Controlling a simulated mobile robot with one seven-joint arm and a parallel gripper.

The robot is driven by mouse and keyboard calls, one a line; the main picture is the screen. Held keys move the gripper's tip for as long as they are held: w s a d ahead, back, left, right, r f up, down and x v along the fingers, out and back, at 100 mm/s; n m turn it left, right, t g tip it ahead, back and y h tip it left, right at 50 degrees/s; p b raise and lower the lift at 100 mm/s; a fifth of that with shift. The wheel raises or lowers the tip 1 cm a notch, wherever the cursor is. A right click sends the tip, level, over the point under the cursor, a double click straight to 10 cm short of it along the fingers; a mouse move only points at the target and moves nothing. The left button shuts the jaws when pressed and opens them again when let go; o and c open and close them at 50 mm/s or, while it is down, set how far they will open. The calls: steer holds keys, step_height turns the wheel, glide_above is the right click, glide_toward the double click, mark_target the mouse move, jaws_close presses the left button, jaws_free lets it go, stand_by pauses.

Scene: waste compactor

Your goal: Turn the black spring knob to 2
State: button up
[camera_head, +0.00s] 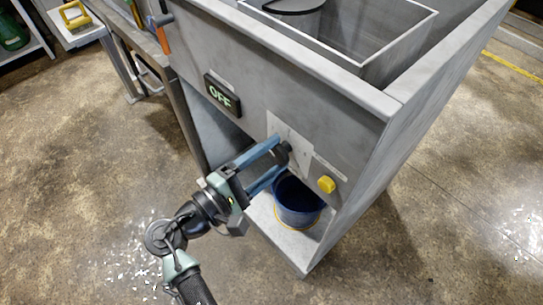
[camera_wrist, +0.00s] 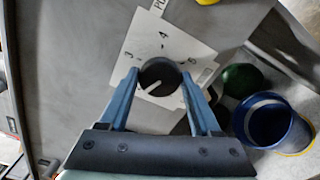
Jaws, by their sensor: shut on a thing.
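The black knob (camera_wrist: 160,74) sits on a white dial plate (camera_wrist: 165,38) on the grey front panel. In the head view, the knob (camera_head: 285,147) is at the far end of my blue fingers. My gripper (camera_wrist: 160,80) is shut on the knob, one finger on each side. In the wrist view, the knob's white pointer line slants to the lower left, below the numeral 3. The numerals 3, 4 and 5 show around the knob's upper side. The plate's lower part is partly hidden by my fingers, and I cannot read a 2.
A yellow knob (camera_head: 326,184) sticks out to the right of the dial. A blue bucket (camera_head: 298,203) stands on the shelf below. An OFF display (camera_head: 222,96) is at upper left. A green round thing (camera_wrist: 241,80) shows beside the bucket. The floor in front is open.

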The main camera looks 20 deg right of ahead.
steer(key=o, duration=1.3)
steer(key=shift+o, duration=0.2)
steer(key=v, duration=1.3)
